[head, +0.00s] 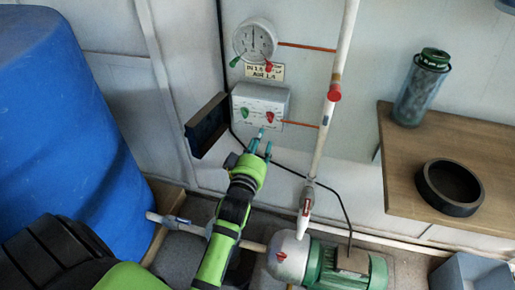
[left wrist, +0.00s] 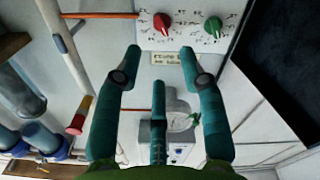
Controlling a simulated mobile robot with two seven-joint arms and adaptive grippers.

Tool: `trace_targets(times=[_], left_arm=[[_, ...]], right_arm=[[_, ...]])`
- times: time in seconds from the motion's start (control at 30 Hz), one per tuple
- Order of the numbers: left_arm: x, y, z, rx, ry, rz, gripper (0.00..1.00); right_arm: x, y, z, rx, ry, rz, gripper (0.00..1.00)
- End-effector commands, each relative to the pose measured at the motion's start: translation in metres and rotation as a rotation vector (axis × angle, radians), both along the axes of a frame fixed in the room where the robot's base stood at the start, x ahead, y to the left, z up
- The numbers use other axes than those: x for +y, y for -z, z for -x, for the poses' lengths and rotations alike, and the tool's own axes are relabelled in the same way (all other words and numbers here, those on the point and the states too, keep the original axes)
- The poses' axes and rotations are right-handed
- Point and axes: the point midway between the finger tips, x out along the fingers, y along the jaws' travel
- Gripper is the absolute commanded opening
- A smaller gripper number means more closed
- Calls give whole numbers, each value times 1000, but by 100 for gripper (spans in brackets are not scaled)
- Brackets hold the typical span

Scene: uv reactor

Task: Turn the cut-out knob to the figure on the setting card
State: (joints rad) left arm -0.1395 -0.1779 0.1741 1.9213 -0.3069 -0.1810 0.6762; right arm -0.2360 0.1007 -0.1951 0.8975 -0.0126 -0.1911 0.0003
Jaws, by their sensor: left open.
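A white control box (head: 260,96) on the wall carries a green knob (head: 245,113) on the left and a red knob (head: 270,116) on the right. I cannot tell which is the cut-out knob. The left wrist view shows them upside down, the red knob (left wrist: 161,22) left and the green knob (left wrist: 213,27) right, with scale figures around them. A small lettered card (head: 264,72) is above the box, likely the setting card; its text is not clearly legible. My left gripper (head: 263,142) is open and empty just below the box, apart from both knobs. My right gripper is not in view.
A round dial gauge (head: 256,41) hangs above the card. A dark panel (head: 207,124) juts out left of the box. A white pipe (head: 334,110) with a red fitting runs right of it. A blue barrel (head: 65,130) and a green pump motor (head: 345,265) stand lower.

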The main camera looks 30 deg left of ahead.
Motion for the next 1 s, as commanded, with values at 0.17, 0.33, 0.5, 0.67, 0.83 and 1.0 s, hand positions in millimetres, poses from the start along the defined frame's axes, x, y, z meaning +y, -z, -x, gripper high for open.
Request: trace_targets(times=[0.17,0.33,0.5,0.67,0.83,1.0], left_arm=[[-5,0,20,1,0,1,41],[-6,0,24,0,0,1,41],[-6,0,24,0,0,0,41],[-6,0,24,0,0,0,41],[-9,7,23,14,7,-4,41],[-30,63,19,139,77,-45,41]], right_arm=[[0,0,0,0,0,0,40],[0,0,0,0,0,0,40],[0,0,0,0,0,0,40],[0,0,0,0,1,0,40],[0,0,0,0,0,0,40],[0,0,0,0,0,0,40]])
